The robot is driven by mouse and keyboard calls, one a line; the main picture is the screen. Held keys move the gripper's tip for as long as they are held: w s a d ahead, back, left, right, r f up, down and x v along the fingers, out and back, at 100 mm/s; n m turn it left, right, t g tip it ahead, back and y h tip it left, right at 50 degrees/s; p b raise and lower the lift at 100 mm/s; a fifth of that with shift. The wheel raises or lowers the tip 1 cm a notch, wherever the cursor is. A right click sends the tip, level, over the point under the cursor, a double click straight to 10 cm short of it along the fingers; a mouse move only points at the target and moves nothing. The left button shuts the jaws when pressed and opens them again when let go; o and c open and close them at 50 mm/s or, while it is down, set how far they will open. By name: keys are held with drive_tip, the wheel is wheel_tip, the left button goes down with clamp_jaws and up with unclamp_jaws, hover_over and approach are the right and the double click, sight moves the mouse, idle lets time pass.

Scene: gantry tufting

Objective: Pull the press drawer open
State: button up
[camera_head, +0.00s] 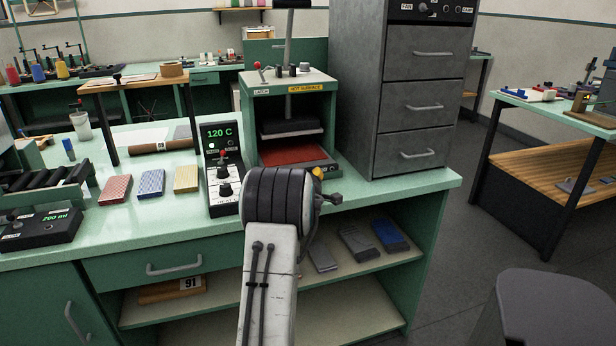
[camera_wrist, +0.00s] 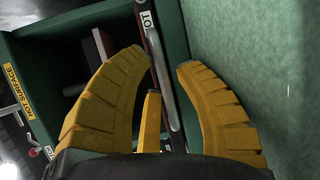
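The green press (camera_head: 290,90) with a "HOT SURFACE" label stands on the bench in the head view; its opening also shows in the wrist view (camera_wrist: 50,45). The red bed of its drawer (camera_head: 295,156) is low inside the opening. In the head view my wrist hides most of the gripper and the handle.
A control box (camera_head: 222,165) reading 120 C stands just left of the press. A grey drawer cabinet (camera_head: 400,100) rises to its right. Red, blue and yellow blocks lie on the bench top (camera_head: 175,225) at left.

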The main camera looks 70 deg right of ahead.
drive_tip(key=shift+d, duration=0.1)
idle(0.3)
clamp_jaws()
